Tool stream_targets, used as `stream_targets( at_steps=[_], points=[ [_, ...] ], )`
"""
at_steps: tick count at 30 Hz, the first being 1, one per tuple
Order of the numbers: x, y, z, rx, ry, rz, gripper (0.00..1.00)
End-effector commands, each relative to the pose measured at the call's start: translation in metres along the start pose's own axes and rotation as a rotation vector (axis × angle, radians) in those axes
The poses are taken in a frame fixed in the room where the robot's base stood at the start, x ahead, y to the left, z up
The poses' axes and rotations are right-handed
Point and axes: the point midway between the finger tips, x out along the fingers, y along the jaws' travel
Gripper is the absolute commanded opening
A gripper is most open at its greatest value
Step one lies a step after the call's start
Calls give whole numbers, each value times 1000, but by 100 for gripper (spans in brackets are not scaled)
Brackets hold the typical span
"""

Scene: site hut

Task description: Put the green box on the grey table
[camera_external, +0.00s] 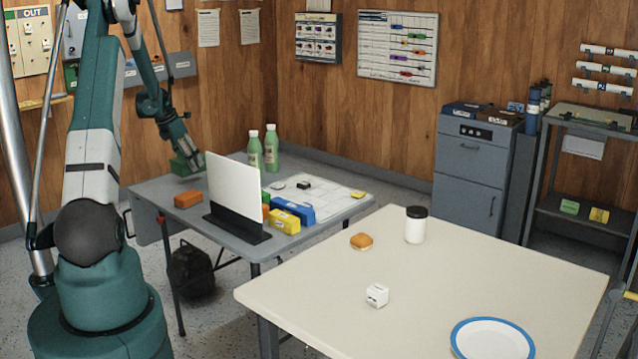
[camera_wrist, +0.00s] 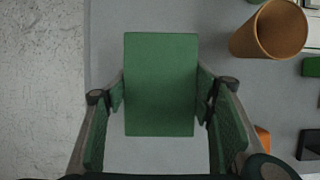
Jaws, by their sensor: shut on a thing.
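The green box (camera_wrist: 160,70) is between the two fingers of my gripper (camera_wrist: 160,95) in the wrist view, with the fingers against its sides. In the external view my gripper (camera_external: 187,158) is low at the far left edge of the grey table (camera_external: 160,193), and the box is hard to tell from the green gripper there. The table's grey top also shows below the box in the wrist view (camera_wrist: 215,55). I cannot tell whether the box touches the table.
An orange block (camera_external: 188,200), white upright panel (camera_external: 235,195), blue and yellow boxes (camera_external: 293,210) and two green bottles (camera_external: 271,147) stand on the grey table. A brown cylinder (camera_wrist: 270,30) is right of the box. The cream table (camera_external: 440,270) is in front.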

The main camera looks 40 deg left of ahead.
Motion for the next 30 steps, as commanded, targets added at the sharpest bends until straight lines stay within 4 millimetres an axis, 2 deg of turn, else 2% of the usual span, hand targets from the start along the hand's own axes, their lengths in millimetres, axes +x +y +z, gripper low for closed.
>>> stream_targets(
  at_steps=[5, 15, 29, 30],
  points=[
    [4, 0, -2, 0, 0, 0, 37],
    [33, 0, -14, 0, 0, 0, 37],
    [37, 0, -15, 0, 0, 0, 37],
    [38, 0, -16, 0, 0, 0, 55]
  ],
)
